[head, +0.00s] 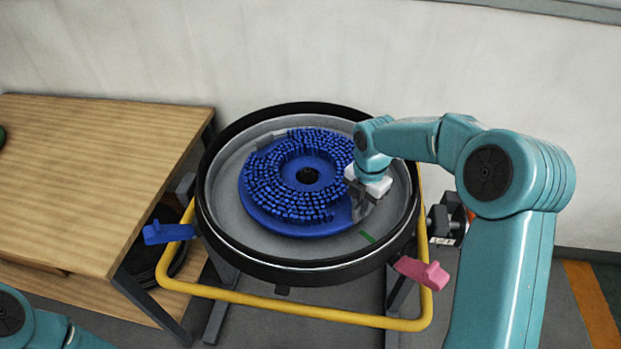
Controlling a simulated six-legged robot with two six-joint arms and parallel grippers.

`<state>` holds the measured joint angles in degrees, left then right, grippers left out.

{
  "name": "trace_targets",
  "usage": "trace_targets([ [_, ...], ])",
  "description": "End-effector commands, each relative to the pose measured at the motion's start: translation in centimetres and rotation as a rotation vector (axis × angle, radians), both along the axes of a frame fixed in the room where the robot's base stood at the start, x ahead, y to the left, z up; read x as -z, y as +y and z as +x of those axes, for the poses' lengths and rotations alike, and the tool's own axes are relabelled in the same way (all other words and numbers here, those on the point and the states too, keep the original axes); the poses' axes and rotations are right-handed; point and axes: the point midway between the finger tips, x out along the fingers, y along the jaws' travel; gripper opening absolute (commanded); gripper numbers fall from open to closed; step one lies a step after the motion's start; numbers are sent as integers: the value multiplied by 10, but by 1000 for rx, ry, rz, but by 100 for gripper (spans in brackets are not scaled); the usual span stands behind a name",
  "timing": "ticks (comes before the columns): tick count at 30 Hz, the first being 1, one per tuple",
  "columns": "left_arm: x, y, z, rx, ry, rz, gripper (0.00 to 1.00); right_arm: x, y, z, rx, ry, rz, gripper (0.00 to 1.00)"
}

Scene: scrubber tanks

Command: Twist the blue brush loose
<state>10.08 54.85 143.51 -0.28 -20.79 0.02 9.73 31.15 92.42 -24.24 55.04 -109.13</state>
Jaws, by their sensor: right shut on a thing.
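The blue brush (296,176) is a round disc with blue bristles and a dark hole at its centre. It lies flat, bristles up, inside a round grey pan with a black rim (270,266). My right gripper (362,205) reaches in from the right and is shut on the brush's right edge. Its white body and my arm hide part of that edge. A green mark (367,237) shows on the pan near the lower right of the brush. Of my left arm only teal links show at the bottom left corner; its gripper is out of view.
A yellow tube frame (285,310) runs around the front of the pan. A blue lever (168,233) sticks out at its left and a pink lever (422,272) at its right. A wooden table (95,170) stands close on the left, and a pale wall is behind.

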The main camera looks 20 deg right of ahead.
Motion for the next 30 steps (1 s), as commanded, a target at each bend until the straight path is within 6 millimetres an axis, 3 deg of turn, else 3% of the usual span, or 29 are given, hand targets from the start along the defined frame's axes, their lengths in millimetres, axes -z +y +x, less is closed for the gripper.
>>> trace_targets([
  [16,-19,0,0,0,0,0,66,-1,-20,10,-122,4,-2,0],
  [30,-21,0,0,0,0,0,66,1,-23,11,-146,6,-2,0],
])
